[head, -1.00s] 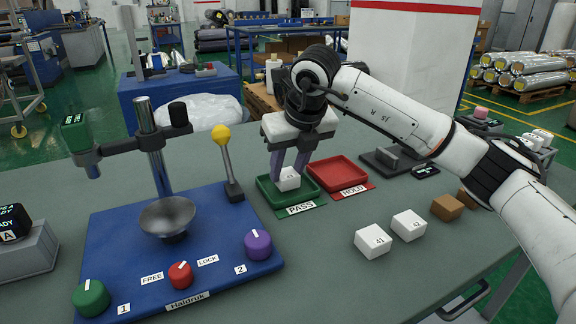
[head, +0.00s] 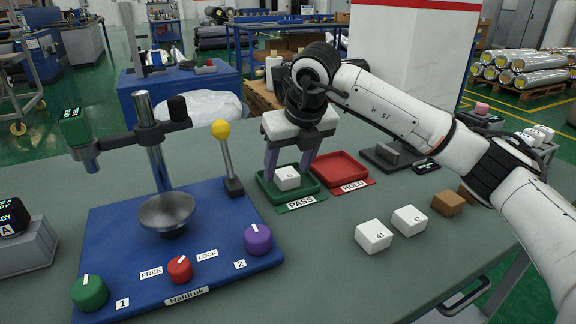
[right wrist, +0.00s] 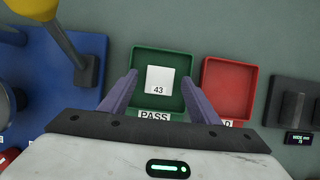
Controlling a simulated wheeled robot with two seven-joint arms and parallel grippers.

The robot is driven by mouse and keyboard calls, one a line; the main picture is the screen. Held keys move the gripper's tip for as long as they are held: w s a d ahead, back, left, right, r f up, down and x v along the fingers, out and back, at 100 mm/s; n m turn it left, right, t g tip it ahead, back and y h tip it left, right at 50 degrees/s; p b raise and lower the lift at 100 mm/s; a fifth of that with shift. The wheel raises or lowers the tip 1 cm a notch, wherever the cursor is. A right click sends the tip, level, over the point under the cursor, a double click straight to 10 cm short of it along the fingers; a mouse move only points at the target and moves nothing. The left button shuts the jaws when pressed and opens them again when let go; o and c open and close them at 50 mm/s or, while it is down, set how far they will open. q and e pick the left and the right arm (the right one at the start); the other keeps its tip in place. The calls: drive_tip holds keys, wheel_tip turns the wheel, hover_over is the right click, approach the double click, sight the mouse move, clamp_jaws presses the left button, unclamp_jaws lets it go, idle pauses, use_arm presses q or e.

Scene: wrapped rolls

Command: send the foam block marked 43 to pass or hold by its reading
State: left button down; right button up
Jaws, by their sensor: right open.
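The white foam block marked 43 (head: 287,178) lies in the green PASS tray (head: 312,190). In the right wrist view the block (right wrist: 160,80) sits inside the tray with its number readable. My right gripper (head: 288,172) is over the tray, its two purple fingers spread to either side of the block and apart from it. The red HOLD tray (head: 341,168) beside it is empty. My left gripper is not in view.
A blue test stand (head: 120,235) with a metal bowl (head: 167,210), knobs and a yellow-tipped lever (head: 221,130) stands left. White blocks 41 (head: 373,236) and 42 (head: 409,220) and a brown block (head: 447,204) lie at right. The front middle of the table is clear.

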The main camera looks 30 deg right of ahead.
drive_tip(key=v, duration=1)
drive_tip(key=shift+p, duration=0.3)
drive_tip(key=shift+r, duration=0.1)
